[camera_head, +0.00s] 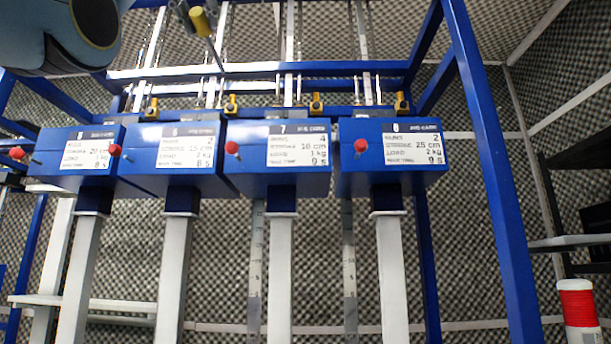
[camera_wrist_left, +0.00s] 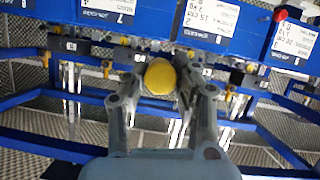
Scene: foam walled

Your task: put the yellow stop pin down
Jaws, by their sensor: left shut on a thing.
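The yellow stop pin (camera_head: 200,21) is held in my left gripper (camera_head: 188,12) at the top left of the head view, in the air. In the left wrist view, the pin's round yellow end (camera_wrist_left: 160,77) sits between the two grey fingers of my left gripper (camera_wrist_left: 160,88), which are shut on it. My left arm hides the upper left corner of the head view. My right gripper is not in view.
Several blue boxes with white labels and red knobs, such as the one marked 7 (camera_head: 284,180), stand in a row on white posts. Other yellow pins (camera_head: 316,103) sit along the blue rail (camera_head: 355,112) behind them. A blue upright (camera_head: 490,170) stands at right.

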